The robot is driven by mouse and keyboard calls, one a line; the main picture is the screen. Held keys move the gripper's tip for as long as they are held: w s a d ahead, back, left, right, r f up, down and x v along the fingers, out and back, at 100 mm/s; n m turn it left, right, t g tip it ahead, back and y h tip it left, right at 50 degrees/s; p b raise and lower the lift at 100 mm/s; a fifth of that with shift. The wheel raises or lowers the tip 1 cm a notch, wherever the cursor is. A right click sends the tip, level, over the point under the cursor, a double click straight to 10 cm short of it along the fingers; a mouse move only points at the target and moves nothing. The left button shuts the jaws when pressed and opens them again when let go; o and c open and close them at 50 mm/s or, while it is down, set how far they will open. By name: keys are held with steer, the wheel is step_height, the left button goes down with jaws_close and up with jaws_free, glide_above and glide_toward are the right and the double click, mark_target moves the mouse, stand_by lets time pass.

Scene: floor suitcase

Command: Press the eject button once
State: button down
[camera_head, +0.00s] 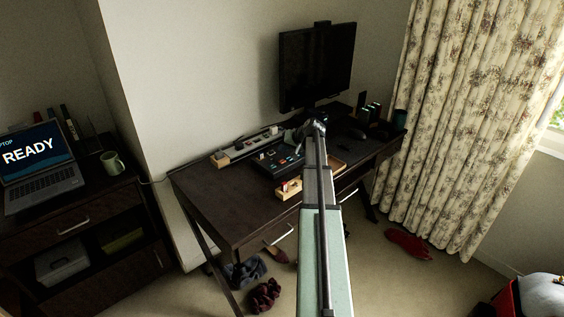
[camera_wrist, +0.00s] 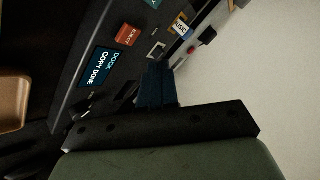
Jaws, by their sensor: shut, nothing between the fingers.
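The eject button is a red block with white lettering on a dark dock; in the wrist view the button (camera_wrist: 128,36) is at upper left of the fingertips. Beside it a small screen (camera_wrist: 98,68) reads "DOCK COPY DONE". In the head view the dock (camera_head: 279,160) lies on the desk, partly hidden by my arm. My gripper (camera_wrist: 156,84) is shut and empty, its dark fingers apart from the button in the picture. Their height above the dock is hard to tell. In the head view the fingertips are not clear behind my wrist.
A pale strip (camera_head: 238,150) with small items lies behind the dock on the dark desk (camera_head: 215,197). A laptop (camera_head: 40,160) reading "READY" and a mug (camera_head: 112,163) are at left. The desk's front left is clear.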

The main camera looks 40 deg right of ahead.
mark_target(284, 161)
steer(key=shift+f, duration=1.4)
steer(key=shift+f, duration=0.85)
stand_by(1.8)
steer(key=shift+r, duration=0.85)
steer(key=shift+r, duration=2.5)
